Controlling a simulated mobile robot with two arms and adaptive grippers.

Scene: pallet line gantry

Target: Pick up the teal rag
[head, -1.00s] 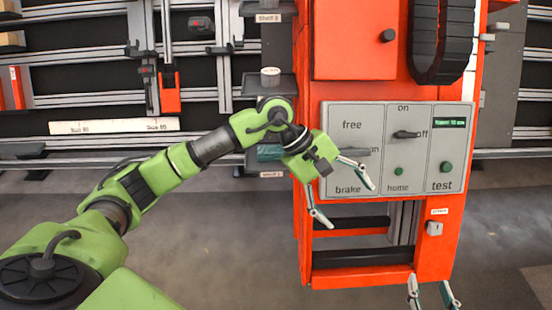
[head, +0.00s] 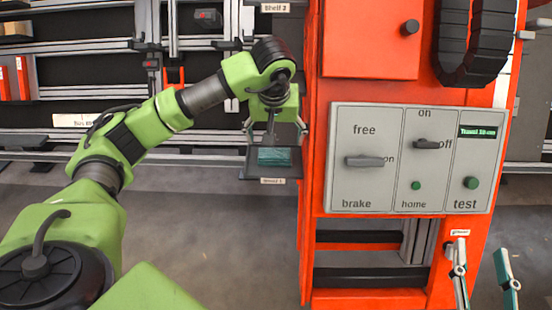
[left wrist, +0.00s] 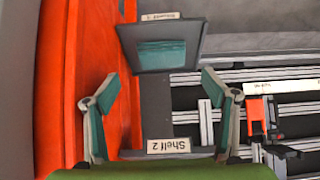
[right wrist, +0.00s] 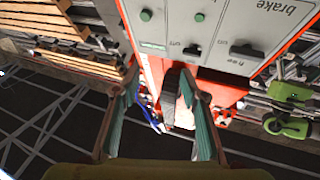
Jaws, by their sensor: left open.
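The teal rag (head: 274,156) lies folded flat on the dark lower shelf (head: 256,172), just left of the orange gantry column. In the left wrist view the rag (left wrist: 163,55) shows on the shelf tray between and beyond the fingertips. My left gripper (head: 276,128) is open and empty, in front of and above the rag in the head view; no contact shows. It also shows in the left wrist view (left wrist: 160,82) with fingers spread wide. My right gripper (head: 482,252) is open and empty at the lower right, by the column; it shows in the right wrist view (right wrist: 160,75).
The orange column (head: 312,240) with its grey control panel (head: 380,190) stands close right of the rag shelf. An upper shelf labelled Shelf 2 (left wrist: 168,146) shows near the left gripper. Racks with rails (head: 80,85) line the back. Floor (head: 220,240) is clear at left.

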